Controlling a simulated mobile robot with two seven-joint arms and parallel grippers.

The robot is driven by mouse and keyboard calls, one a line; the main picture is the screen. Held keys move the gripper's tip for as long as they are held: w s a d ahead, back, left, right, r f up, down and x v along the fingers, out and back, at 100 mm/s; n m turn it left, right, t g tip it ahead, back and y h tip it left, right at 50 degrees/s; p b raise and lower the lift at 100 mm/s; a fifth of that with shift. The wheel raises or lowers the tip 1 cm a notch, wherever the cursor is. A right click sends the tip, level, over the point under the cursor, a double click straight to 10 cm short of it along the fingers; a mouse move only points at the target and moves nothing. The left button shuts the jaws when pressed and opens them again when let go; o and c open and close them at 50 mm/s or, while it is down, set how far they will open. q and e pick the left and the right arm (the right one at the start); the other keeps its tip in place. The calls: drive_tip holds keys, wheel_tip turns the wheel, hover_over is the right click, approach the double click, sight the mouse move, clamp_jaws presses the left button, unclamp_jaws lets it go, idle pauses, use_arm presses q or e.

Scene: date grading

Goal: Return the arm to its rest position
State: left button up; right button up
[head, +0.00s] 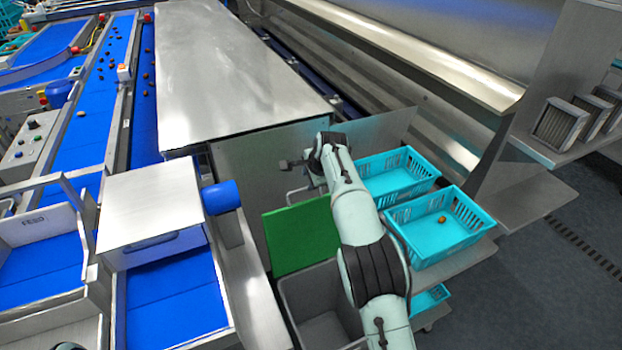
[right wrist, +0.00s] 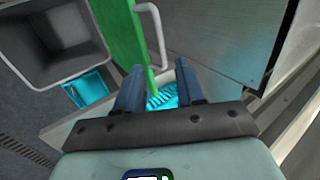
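My right arm (head: 360,235) reaches up from the bottom of the head view, past the turquoise baskets. Its right gripper (head: 287,165) is small there, beside the metal panel and above the green board (head: 298,238). In the right wrist view the two dark fingers of the gripper (right wrist: 160,88) stand apart with nothing held between them. Something turquoise shows beyond the gap. My left gripper is not in view.
A turquoise basket (head: 437,192) holding a small brown date stands right of my arm, with another basket (head: 407,150) behind it. A grey bin (head: 292,290) lies below the green board. Blue conveyors (head: 92,130) with dates run at left. A metal cover (head: 215,70) is behind.

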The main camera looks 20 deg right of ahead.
drive_tip(key=shift+s+r, duration=0.1)
drive_tip(key=shift+r, duration=0.05)
idle(0.3)
drive_tip(key=s+d+f+n+g, duration=0.1)
drive_tip(key=s+d+f, duration=0.1)
drive_tip(key=f, duration=0.7)
drive_tip(key=s+d+f+n+g, duration=0.1)
drive_tip(key=s+d+f, duration=0.15)
drive_tip(key=f, duration=0.65)
drive_tip(key=s+a+f+n+g, duration=0.2)
drive_tip(key=s+f+n, duration=0.2)
drive_tip(key=s+f, duration=1.15)
drive_tip(key=s+a+f+n+g+y, duration=0.1)
drive_tip(key=s+a+f+n+g, duration=0.3)
drive_tip(key=s+f, duration=0.6)
drive_tip(key=s+a+r+n+y, duration=0.1)
drive_tip(key=s+a, duration=0.3)
drive_tip(key=s, duration=0.4)
drive_tip(key=s+a+r+n+t+y, duration=0.1)
drive_tip(key=s+a+r+n, duration=0.1)
drive_tip(key=s+a, duration=0.3)
drive_tip(key=s, duration=0.3)
drive_tip(key=shift+s+a, duration=0.25)
drive_tip(key=shift+s, duration=0.1)
